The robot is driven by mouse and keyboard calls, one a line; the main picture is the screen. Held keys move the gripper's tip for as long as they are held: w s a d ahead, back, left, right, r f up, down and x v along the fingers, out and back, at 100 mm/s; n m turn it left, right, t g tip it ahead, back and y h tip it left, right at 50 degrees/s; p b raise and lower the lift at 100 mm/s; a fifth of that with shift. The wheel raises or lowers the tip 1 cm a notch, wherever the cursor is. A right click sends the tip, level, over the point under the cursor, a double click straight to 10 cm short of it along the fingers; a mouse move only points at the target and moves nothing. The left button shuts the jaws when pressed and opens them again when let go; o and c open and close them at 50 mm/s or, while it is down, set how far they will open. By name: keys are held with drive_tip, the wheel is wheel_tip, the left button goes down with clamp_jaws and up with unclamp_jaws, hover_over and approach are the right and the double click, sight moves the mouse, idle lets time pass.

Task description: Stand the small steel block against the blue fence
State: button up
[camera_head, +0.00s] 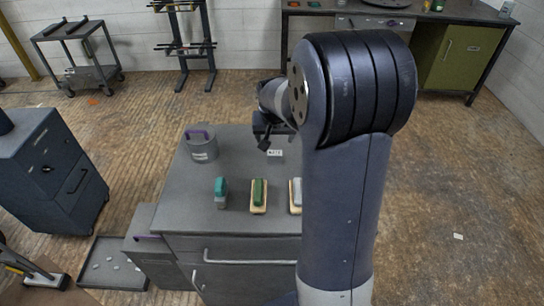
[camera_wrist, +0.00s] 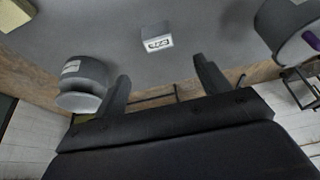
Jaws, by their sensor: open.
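A small grey block (camera_head: 275,153) with a white label stands on the grey bench top (camera_head: 240,172), near its far side. It shows in the wrist view (camera_wrist: 152,32) above the gap between my fingers, with its printed label facing me. I cannot tell for certain that it is the steel block. My gripper (camera_wrist: 160,68) is open and empty, its two dark fingers apart and short of the block. In the head view my gripper (camera_head: 264,144) is just left of the block, partly hidden by my arm. I cannot make out a blue fence; my arm hides the bench's right part.
A grey pot (camera_head: 202,150) with a purple handle stands at the bench's back left. A teal-topped item (camera_head: 221,186), a green item on a wooden base (camera_head: 258,193) and a grey one (camera_head: 296,191) stand near the front. A rounded grey thing (camera_wrist: 82,72) is beside my left-hand finger.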

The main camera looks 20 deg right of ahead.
hover_over(275, 153)
drive_tip(key=s+a, duration=0.1)
drive_tip(key=s, duration=0.1)
wheel_tip(275, 153, down, 5)
drive_tip(key=shift+w+r, duration=0.1)
drive_tip(key=shift+s+p+x, duration=0.2)
drive_tip(key=shift+p+x, duration=0.8)
drive_tip(key=shift+x, duration=1.7)
drive_tip(key=c, duration=1.5)
